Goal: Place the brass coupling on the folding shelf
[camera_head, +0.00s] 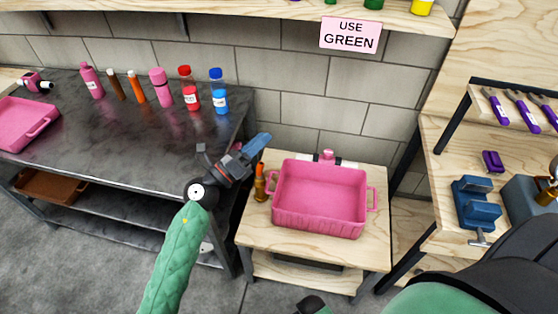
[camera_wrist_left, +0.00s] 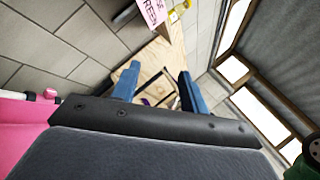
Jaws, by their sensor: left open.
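My left gripper (camera_head: 258,145) is open, with nothing seen between its fingers. It hangs in the air between the dark metal bench and the small wooden table, up and left of the pink crate. In the left wrist view its two blue fingers (camera_wrist_left: 157,82) stand apart. A small amber-brown piece with an orange top (camera_head: 260,184) stands at the table's left edge, just below the gripper; I cannot tell if it is the brass coupling. A small brass-coloured part (camera_head: 549,194) shows at the far right edge, cut off. I cannot tell which surface is the folding shelf. My right gripper is not clearly seen.
A pink crate (camera_head: 318,221) fills most of the small wooden table (camera_head: 258,233). Several bottles, including a red-capped one (camera_head: 189,92), stand on the dark bench (camera_head: 120,140). A blue vise (camera_head: 476,203) sits on the right bench. A "USE GREEN" sign (camera_head: 350,36) hangs from the upper shelf.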

